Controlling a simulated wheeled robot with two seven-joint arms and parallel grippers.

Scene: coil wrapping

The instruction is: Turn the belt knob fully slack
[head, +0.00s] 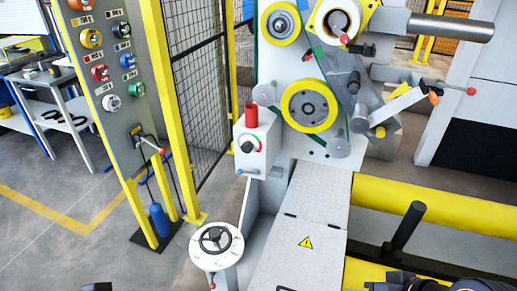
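A black round knob (246,147) sits on the front of a small light-grey box (262,155) on the left side of the wrapping machine. No label on it is legible, so I cannot tell for sure that it is the belt knob, nor how far it is turned. Nothing touches it. Neither gripper's fingers show. Only dark parts, probably of my arms, cut into the bottom edge at the left and right.
A white handwheel (216,245) stands below the box. A grey panel with several coloured knobs (91,39) is at left, by a yellow-framed mesh fence (204,95). Yellow rollers (440,207) and a black post (408,225) lie at right. The floor at left is open.

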